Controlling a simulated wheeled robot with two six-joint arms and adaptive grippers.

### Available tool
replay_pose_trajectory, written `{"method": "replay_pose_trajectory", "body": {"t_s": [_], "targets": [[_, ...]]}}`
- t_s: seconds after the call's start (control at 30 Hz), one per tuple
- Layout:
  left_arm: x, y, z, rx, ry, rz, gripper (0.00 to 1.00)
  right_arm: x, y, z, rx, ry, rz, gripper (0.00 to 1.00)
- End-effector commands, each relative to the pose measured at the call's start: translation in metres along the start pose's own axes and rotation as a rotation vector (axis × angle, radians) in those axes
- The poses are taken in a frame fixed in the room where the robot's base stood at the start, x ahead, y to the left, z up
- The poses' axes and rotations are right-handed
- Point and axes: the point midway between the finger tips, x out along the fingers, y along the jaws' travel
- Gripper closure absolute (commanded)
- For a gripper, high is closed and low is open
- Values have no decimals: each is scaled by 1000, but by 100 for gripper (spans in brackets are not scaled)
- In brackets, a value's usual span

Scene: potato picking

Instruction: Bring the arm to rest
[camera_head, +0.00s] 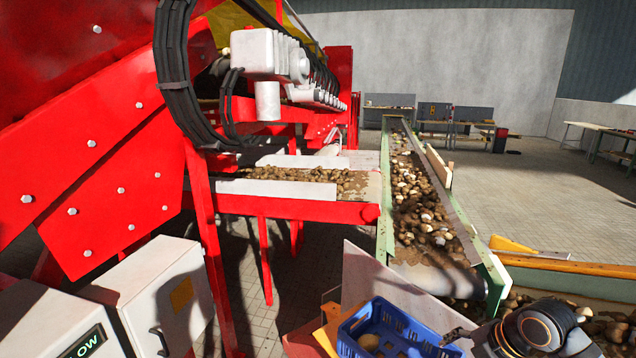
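My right arm comes in at the lower right corner, with its dark, round joint large in view. My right gripper (456,336) is a small dark shape at the right edge of a blue crate (398,318). Whether its fingers are open or shut cannot be made out, and I see nothing clearly held in it. My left arm and gripper are not in view. The crate has slotted walls, and a potato (369,342) lies inside it. The crate's near side is cut off by the picture's bottom edge.
A green-framed conveyor (468,232) carries many potatoes and clods. A red machine (110,130) fills the left, with a side belt (300,176) joining the conveyor. More potatoes (606,328) lie in a bin at the lower right. Open paved floor (560,195) lies beyond.

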Motion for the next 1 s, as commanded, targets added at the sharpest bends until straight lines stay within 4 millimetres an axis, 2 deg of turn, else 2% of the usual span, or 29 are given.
{"method": "replay_pose_trajectory", "body": {"t_s": [0.03, 0.1, 0.23, 0.4, 0.5, 0.6, 0.73, 0.9, 1.0], "targets": [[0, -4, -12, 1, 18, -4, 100, 11, -9, -9, 59, 0, -8, 30], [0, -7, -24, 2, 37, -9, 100, 25, -20, -20, 160, -11, -16, 30], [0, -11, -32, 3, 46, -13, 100, 48, -46, -42, 385, -44, -25, 30], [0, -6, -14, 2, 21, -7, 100, 69, -82, -71, 742, -101, -17, 30], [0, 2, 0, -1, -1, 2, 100, 74, -103, -86, 971, -144, 2, 30], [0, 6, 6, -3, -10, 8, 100, 74, -123, -97, 1197, -191, 28, 30], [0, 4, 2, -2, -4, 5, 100, 69, -148, -106, 1474, -260, 72, 30], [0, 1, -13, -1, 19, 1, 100, 55, -181, -112, 1812, -360, 147, 30], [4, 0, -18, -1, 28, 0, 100, 91, -190, -100, 1814, -375, 138, 30]]}}
